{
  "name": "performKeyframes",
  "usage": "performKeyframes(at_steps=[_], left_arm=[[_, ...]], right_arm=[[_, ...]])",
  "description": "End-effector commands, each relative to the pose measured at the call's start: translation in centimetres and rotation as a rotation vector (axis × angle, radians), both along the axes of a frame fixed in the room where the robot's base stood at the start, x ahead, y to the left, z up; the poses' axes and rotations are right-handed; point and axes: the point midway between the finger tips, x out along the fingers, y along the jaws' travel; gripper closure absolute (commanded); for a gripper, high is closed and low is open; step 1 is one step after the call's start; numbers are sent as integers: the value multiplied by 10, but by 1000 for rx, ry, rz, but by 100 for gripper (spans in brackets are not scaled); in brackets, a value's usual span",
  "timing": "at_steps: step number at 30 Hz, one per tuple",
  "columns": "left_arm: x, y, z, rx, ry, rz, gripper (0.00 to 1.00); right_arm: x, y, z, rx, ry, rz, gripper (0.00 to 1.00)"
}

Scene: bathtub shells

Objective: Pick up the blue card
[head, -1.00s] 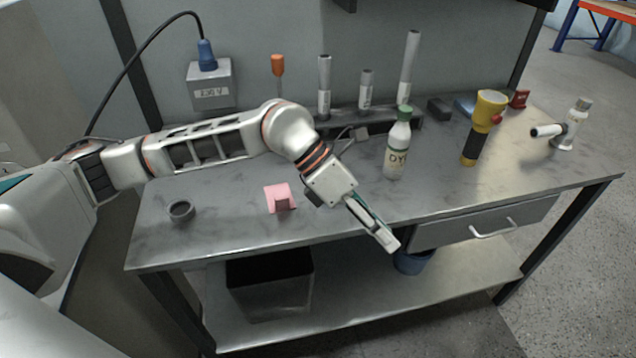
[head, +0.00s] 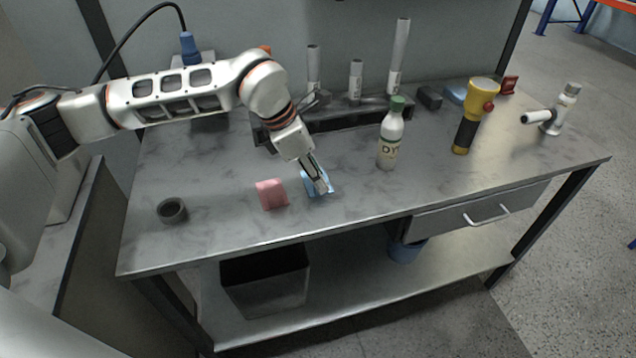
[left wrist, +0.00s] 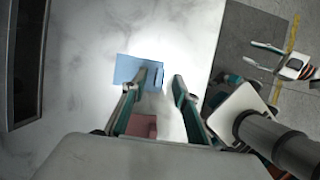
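The blue card (head: 329,176) lies on the metal workbench, right of a pink card. My left gripper (head: 321,187) is just over it and hides part of it in the head view. In the left wrist view the blue card (left wrist: 137,68) is flat on the bench. The left fingers (left wrist: 157,88) are apart, with one finger over the card's lower part and the other to its right. Nothing is held. My right gripper (left wrist: 261,58) shows at the right of that view, away over the floor, with its fingers apart.
A white bottle (head: 390,140) and a yellow-black flashlight (head: 468,125) stand to the right. A dark rack (head: 345,118) is behind. The bench's front edge is close.

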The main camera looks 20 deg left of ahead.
Motion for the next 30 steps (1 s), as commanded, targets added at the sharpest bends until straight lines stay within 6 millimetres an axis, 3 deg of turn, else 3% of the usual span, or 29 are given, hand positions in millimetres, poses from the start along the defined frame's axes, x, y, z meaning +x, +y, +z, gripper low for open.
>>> performKeyframes(at_steps=[5,12,15,16,30], left_arm=[[5,-8,-22,-1,2,0,71],[6,-9,-23,-2,-1,0,71],[6,-9,-23,-1,-1,0,97],[6,-9,-23,-1,-1,0,100],[6,-9,-19,-2,-1,0,100]], right_arm=[[0,0,-1,0,1,0,60],[0,0,-1,-1,2,0,60],[-1,0,-1,-1,2,0,60],[-1,0,-1,-1,2,0,60],[0,0,0,0,0,0,60]])
